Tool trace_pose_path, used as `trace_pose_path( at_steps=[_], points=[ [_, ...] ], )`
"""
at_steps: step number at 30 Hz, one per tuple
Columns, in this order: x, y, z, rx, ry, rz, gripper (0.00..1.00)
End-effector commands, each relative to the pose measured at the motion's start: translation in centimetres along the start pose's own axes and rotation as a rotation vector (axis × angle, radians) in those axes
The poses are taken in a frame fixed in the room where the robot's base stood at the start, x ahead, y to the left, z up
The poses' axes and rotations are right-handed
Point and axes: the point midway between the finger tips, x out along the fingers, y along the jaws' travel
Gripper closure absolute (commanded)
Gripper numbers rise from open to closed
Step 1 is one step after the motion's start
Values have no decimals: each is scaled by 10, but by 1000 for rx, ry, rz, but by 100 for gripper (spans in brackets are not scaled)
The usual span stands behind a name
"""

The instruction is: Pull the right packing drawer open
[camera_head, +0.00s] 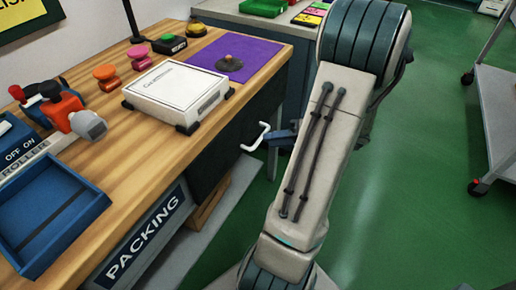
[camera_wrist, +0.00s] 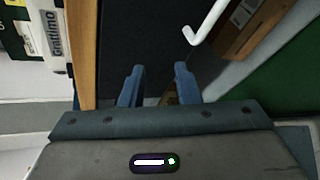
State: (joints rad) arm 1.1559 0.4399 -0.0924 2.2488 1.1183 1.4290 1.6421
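The right packing drawer (camera_head: 222,157) is a dark front under the wooden worktop, and I cannot see any gap showing it pulled out. Its white bar handle (camera_head: 256,137) sticks out from the front; in the wrist view the handle (camera_wrist: 209,22) is at the top, right of centre. My gripper (camera_wrist: 157,72) has two blue fingers, spread apart with nothing between them. The handle lies beyond the fingertips and to their right, apart from them. In the head view my arm hides most of the gripper; a blue part of it shows just right of the handle.
The packing bench (camera_head: 130,150) carries a white box (camera_head: 176,92), a purple mat (camera_head: 235,55), a blue tray (camera_head: 50,220) and a tape dispenser (camera_head: 75,112). A cardboard box (camera_head: 208,203) sits below the bench. A grey cart (camera_head: 497,110) stands right, with open green floor between.

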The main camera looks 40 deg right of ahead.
Motion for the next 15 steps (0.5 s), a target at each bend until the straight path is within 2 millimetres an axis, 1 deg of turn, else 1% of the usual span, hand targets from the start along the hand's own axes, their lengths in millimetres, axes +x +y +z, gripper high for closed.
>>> trace_pose_path(
  at_steps=[1,3,6,9,11,14,15],
  points=[
    [-9,-32,0,108,-80,16,71],
    [-23,-53,5,232,-169,44,71],
    [-38,-74,8,350,-256,78,71],
    [-45,-83,10,408,-299,96,71],
    [-44,-85,12,421,-309,102,71],
    [-35,-85,15,424,-310,104,71],
    [-28,-85,16,423,-308,104,71]
  ],
)
